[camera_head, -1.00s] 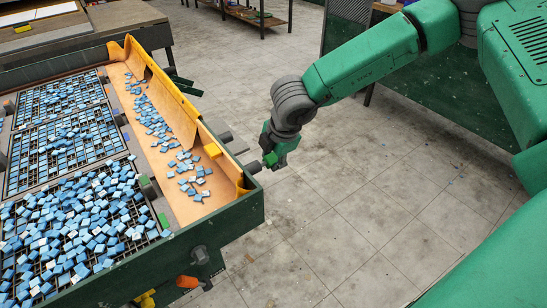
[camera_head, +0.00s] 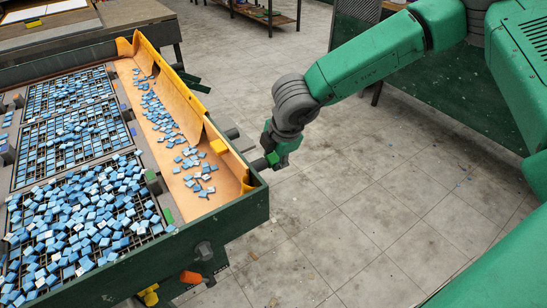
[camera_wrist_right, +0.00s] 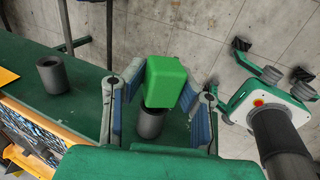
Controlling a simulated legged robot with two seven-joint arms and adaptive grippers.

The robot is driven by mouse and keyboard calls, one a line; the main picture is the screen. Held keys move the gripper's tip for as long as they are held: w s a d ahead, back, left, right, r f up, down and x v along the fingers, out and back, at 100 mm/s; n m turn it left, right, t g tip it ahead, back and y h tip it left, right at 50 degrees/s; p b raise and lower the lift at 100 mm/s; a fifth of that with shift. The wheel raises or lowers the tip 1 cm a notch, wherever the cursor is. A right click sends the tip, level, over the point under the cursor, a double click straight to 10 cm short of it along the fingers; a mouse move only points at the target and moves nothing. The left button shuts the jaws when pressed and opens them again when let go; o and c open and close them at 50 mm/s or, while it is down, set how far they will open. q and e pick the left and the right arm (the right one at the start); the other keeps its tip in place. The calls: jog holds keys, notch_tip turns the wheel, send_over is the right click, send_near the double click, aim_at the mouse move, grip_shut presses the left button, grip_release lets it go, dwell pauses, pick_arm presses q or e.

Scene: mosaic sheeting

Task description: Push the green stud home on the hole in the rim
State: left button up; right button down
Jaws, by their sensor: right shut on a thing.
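The green stud (camera_wrist_right: 166,82) is a blocky bright green piece between the blue-padded fingers of my right gripper (camera_wrist_right: 160,100), which is shut on it. Directly below it in the right wrist view is a dark grey cylinder (camera_wrist_right: 151,123) on the green rim (camera_wrist_right: 85,103); the stud hides its top, so I cannot tell whether they touch or whether the stud sits in a hole. In the head view my right gripper (camera_head: 272,158) is at the outer edge of the rim (camera_head: 235,212), beside this cylinder (camera_head: 259,164). My left gripper is not in view.
Another hollow grey cylinder (camera_wrist_right: 52,76) stands on the rim. An orange trough (camera_head: 170,140) and gridded trays (camera_head: 75,125) hold many blue tiles. Open floor (camera_head: 350,220) lies to the right.

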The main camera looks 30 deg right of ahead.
jog(key=shift+a, duration=0.15)
jog(key=c, duration=1.2)
grip_release()
jog(key=shift+a, duration=0.1)
jog(key=v, duration=1.1)
jog(key=shift+s+r, duration=0.1)
jog(key=shift+r, duration=0.3)
